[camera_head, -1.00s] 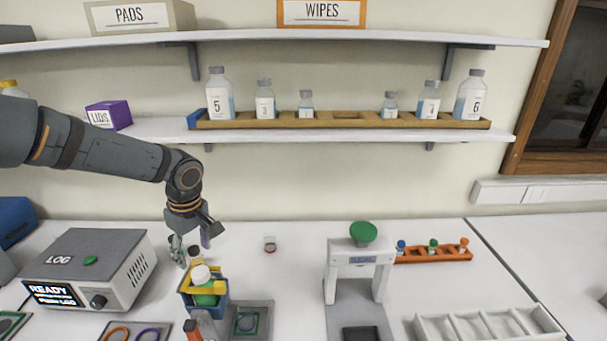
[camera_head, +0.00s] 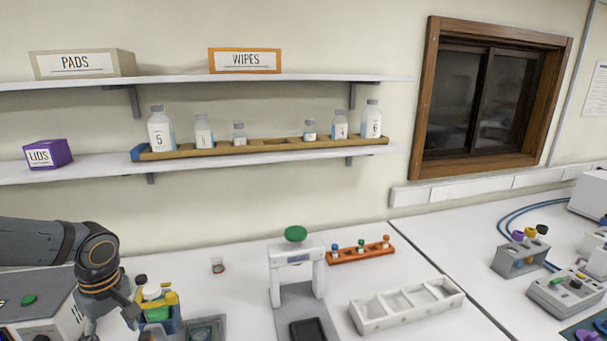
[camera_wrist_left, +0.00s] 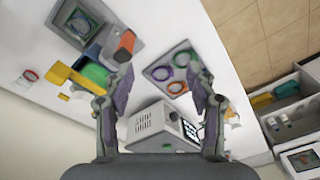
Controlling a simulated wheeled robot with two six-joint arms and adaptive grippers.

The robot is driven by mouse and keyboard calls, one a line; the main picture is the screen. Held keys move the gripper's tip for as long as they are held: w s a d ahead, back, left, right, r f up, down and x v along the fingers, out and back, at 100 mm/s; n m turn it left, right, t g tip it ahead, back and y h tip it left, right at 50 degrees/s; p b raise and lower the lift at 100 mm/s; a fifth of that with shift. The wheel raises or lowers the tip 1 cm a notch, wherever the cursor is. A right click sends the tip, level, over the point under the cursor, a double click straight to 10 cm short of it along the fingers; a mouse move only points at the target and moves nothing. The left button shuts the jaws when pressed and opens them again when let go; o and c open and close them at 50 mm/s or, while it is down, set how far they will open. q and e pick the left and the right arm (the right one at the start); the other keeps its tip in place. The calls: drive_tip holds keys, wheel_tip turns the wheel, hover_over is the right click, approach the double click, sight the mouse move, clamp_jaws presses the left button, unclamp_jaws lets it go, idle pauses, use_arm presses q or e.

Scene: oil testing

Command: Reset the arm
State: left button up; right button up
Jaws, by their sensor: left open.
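My left arm comes in from the left in the head view. Its gripper (camera_head: 112,318) is low over the table, in front of and left of the blue caddy (camera_head: 170,326), which holds bottles and a yellow item. In the left wrist view my left gripper (camera_wrist_left: 157,65) has its two fingers spread wide with nothing between them. My right gripper is not in view.
Shelves with bottles (camera_head: 161,130) hang above. The table behind the press is mostly clear.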

use_arm(q)
drive_tip(key=s+d+f+m+h, duration=0.1)
drive_tip(key=s+d+f+m, duration=0.1)
drive_tip(key=s+f+m, duration=0.45)
drive_tip(key=s+d+f+m+h, duration=0.1)
drive_tip(key=s+f+m, duration=0.15)
drive_tip(key=f, duration=0.65)
drive_tip(key=shift+s+d+f+m+t+y, duration=0.35)
drive_tip(key=shift+s+d+f+m+t, duration=0.8)
drive_tip(key=shift+d, duration=2.15)
drive_tip(key=shift+s+d+f+m+t+y, duration=0.35)
drive_tip(key=shift+s+d+m+t, duration=0.4)
drive_tip(key=shift+d+m, duration=1.75)
drive_tip(key=s+a+f+n+g+b, duration=0.1)
drive_tip(key=s+f+b, duration=0.1)
drive_tip(key=f, duration=1.4)
drive_tip(key=s+a+f+n+g+b, duration=0.1)
drive_tip(key=f+b, duration=0.1)
drive_tip(key=f, duration=1.4)
drive_tip(key=s+f+b, duration=0.2)
drive_tip(key=s+f, duration=1.5)
drive_tip(key=s, duration=0.1)
drive_tip(key=shift+a+f+g+b, duration=0.25)
drive_tip(key=shift+g+b, duration=0.05)
drive_tip(key=shift+b, duration=0.1)
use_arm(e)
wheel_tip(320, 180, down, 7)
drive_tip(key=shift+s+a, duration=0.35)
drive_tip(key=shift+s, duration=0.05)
